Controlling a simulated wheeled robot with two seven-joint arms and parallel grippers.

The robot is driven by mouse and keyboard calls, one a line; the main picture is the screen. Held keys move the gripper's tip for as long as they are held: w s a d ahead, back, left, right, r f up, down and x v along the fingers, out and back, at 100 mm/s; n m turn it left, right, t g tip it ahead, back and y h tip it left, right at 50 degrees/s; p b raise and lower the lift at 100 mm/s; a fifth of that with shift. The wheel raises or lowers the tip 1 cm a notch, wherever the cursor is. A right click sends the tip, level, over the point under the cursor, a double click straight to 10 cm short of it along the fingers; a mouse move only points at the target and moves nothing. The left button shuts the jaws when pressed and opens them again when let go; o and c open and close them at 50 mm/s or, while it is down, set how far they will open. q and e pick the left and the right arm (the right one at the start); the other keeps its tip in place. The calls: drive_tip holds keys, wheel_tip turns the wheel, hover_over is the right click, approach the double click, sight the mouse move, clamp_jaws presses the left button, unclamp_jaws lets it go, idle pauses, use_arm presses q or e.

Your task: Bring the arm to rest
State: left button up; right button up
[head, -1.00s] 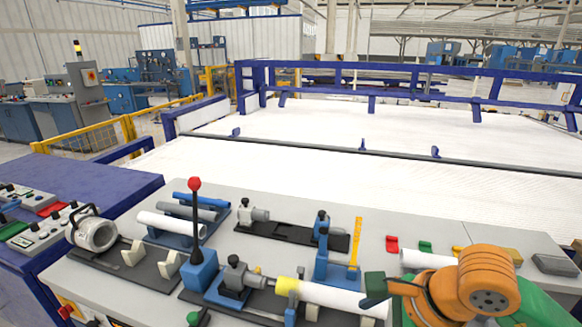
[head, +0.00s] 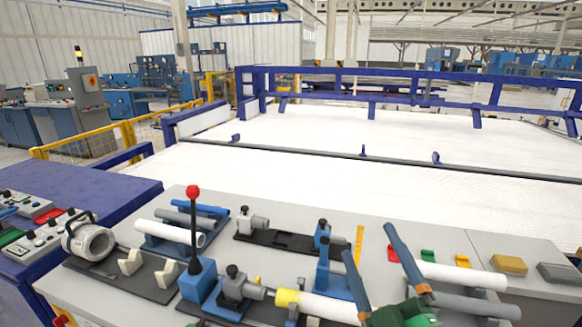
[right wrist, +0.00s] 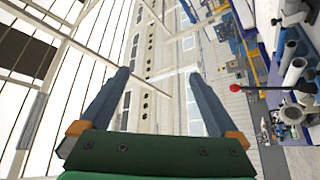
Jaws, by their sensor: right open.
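My right gripper (head: 368,240) is at the lower right of the head view, with its two blue fingers spread apart and pointing up. Nothing is between them. In the right wrist view the open fingers (right wrist: 159,73) point towards the far wall and roof, also empty. A white pipe with a yellow end (head: 322,304) lies in the holder at the front of the bench, left of the gripper and partly hidden by it. My left gripper is not in view.
The grey bench (head: 375,208) carries a red-knobbed lever (head: 194,222), a rack with blue, grey and white pipes (head: 172,233), and clamps. A white pipe (head: 462,275) and a grey pipe (head: 475,304) lie at the right. A white-surfaced, blue-railed area lies beyond.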

drive_tip(key=s+d+f+m+g+h, duration=0.3)
drive_tip(key=f+m+g, duration=0.2)
drive_tip(key=f, duration=0.6)
drive_tip(key=s+d+f+m+g+h, duration=0.25)
drive_tip(key=f+m+g, duration=0.2)
drive_tip(key=f, duration=0.65)
drive_tip(key=s+a+f+m+g+y, duration=0.2)
drive_tip(key=s+f+g, duration=0.8)
drive_tip(key=s, duration=0.5)
wheel_tip(320, 180, down, 19)
drive_tip(key=s+b, duration=0.1)
drive_tip(key=b, duration=0.4)
drive_tip(key=s+d+f+g+b, duration=0.1)
drive_tip(key=s+f+b, duration=0.3)
drive_tip(key=s+f, duration=0.9)
wheel_tip(320, 180, down, 4)
drive_tip(key=shift+d+f+n+h, duration=0.1)
drive_tip(key=shift+d+n+h, duration=0.25)
drive_tip(key=shift+d, duration=0.55)
